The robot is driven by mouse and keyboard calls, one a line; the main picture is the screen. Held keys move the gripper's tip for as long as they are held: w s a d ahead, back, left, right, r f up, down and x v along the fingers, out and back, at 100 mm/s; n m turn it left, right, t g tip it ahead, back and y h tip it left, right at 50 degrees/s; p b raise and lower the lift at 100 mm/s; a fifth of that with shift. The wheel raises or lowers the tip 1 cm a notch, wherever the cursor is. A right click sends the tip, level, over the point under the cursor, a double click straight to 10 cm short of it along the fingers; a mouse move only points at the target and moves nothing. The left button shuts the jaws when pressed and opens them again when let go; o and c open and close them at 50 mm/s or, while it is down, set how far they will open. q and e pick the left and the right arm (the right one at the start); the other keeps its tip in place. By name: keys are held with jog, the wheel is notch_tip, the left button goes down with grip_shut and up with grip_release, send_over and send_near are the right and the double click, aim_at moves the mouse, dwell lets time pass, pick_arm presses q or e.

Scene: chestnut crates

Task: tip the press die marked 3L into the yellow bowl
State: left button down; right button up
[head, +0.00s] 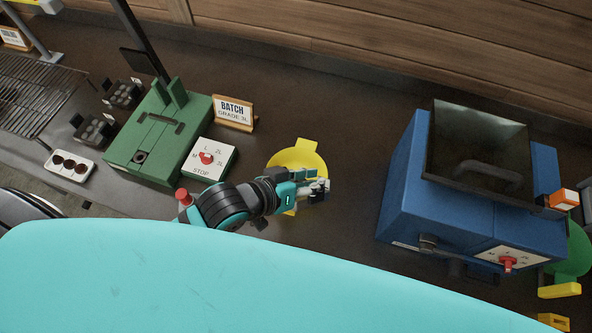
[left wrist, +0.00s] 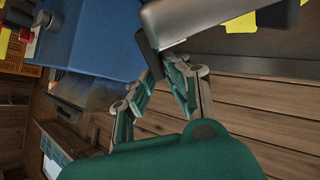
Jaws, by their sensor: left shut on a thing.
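My left gripper (head: 322,188) reaches in over the yellow bowl (head: 290,158) and covers part of it in the head view. In the left wrist view the fingers (left wrist: 170,75) are shut on the dark tab of a grey metal piece (left wrist: 200,18), which looks like a press die. Its mark and its cavities do not show. In the head view the gripper hides most of it. Yellow parts also show behind it in the left wrist view. I cannot tell whether it touches the bowl. My right gripper is not in view.
Two dark dies (head: 125,93) (head: 94,130) stand left of a green press (head: 158,135). A sign (head: 234,112) reads "BATCH GRADE 3L". A dial plate (head: 222,160) sits before it. A blue machine with a hopper (head: 405,190) stands right. Dark counter between bowl and machine is clear.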

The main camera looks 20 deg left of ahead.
aim_at(312, 206)
pick_arm(q)
jog(key=shift+w+a+r+n+g, duration=0.1)
jog(key=shift+w+r+n+g, duration=0.2)
jog(key=shift+w+n, duration=0.15)
jog(key=s+f+b, duration=0.1)
jog(key=s+a+f+t+y+b, duration=0.1)
jog(key=s+f+t+b, duration=0.1)
jog(key=shift+a+f+m+y, duration=0.2)
jog(key=shift+a+m+y, duration=0.15)
jog(key=shift+y, duration=0.05)
jog(key=shift+s+a+r+t+b, duration=0.15)
jog(key=shift+s+t+b, duration=0.1)
jog(key=shift+t+b, duration=0.15)
jog(key=shift+r, duration=0.2)
jog(key=shift+s+f+m+b, duration=0.15)
jog(key=shift+f+m+b, duration=0.15)
jog(key=shift+f, duration=0.15)
jog(key=s+m+b, duration=0.1)
jog(key=s+d+m+t+b, duration=0.1)
jog(key=s+t+h+b, duration=0.1)
jog(key=shift+s+d+f+m+b, duration=0.3)
jog(key=shift+s+d+f+m, duration=0.05)
jog(key=shift+s+f+m, duration=0.05)
jog(key=s+d+f+m+t+h+b, duration=0.2)
jog(key=s+b, duration=0.4)
jog(key=b, duration=0.3)
jog(key=shift+s+d+f+m+h, duration=0.2)
jog(key=shift+d+f+m+h, duration=0.35)
jog(key=shift+d+m, duration=0.7)
